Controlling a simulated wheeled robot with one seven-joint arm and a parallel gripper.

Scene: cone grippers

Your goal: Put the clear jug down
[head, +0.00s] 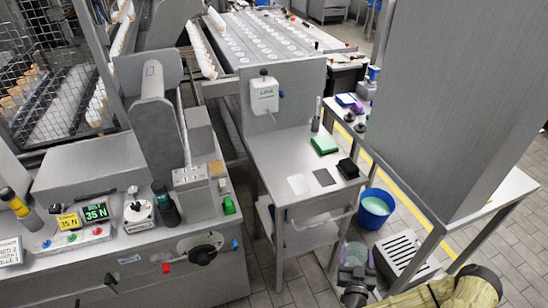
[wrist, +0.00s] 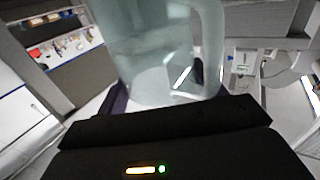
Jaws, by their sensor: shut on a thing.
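The clear jug (head: 356,253) is at the bottom of the head view, low and to the right of the grey bench. My gripper (head: 357,272) is shut on it. In the wrist view the jug (wrist: 150,50) fills the upper middle, its handle (wrist: 213,45) to the right. My gripper (wrist: 160,95) has dark fingers on both sides of the jug's lower part. The jug looks roughly upright. Its base is partly hidden by the gripper, and I cannot tell whether anything is touching it from below.
A blue bucket (head: 376,208) and a white slotted crate (head: 405,256) stand on the tiled floor.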

